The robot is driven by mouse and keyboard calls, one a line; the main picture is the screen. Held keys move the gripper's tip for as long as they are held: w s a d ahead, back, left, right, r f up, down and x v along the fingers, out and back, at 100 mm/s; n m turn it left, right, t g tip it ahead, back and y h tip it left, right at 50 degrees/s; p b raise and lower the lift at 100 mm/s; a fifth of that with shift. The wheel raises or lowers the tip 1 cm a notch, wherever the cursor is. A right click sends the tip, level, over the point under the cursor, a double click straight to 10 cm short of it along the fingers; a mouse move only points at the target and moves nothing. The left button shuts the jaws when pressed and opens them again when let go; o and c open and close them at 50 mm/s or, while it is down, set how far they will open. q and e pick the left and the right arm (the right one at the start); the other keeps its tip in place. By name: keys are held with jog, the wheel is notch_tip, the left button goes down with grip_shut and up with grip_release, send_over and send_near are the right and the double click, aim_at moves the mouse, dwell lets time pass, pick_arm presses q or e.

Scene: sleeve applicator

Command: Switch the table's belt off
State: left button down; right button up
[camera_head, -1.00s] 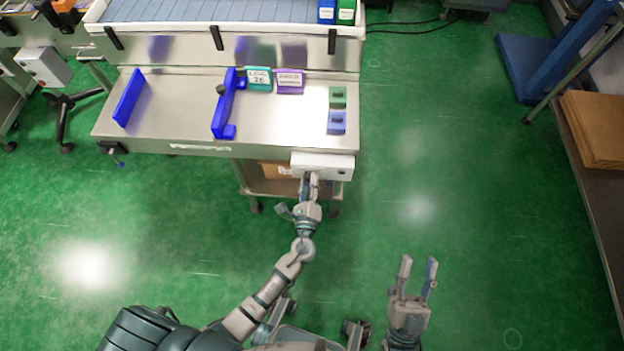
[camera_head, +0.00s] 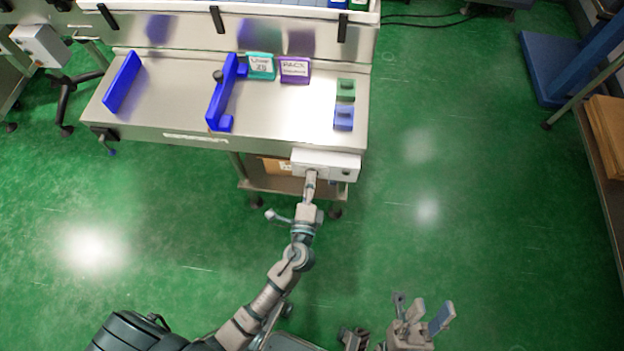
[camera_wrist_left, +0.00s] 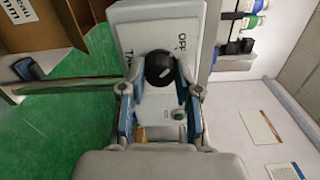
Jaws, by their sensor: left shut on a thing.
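The white switch box (camera_head: 340,166) is mounted under the front right edge of the steel table (camera_head: 270,122). In the left wrist view the box (camera_wrist_left: 150,32) carries the word OFF and other lettering partly hidden by a round black knob (camera_wrist_left: 159,66). My left gripper (camera_head: 310,174) is at the front of the box. In the left wrist view its fingers (camera_wrist_left: 158,86) are on both sides of the knob, shut on it. My right gripper (camera_head: 428,314) is open and empty, over the floor at the lower right.
On the table are blue guides (camera_head: 222,95), a teal sign (camera_head: 261,66), a purple sign (camera_head: 294,70), and a green block (camera_head: 345,89) and blue block (camera_head: 343,117). A cardboard box (camera_head: 275,166) sits on the shelf below. The green floor right of the table is clear.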

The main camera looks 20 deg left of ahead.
pick_arm(q)
jog(key=shift+f, duration=0.3)
jog(key=c, duration=0.8)
grip_release()
jog(key=shift+a+r, duration=0.1)
jog(key=shift+s, duration=0.15)
jog(key=v, duration=1.1)
jog(key=shift+s, duration=0.35)
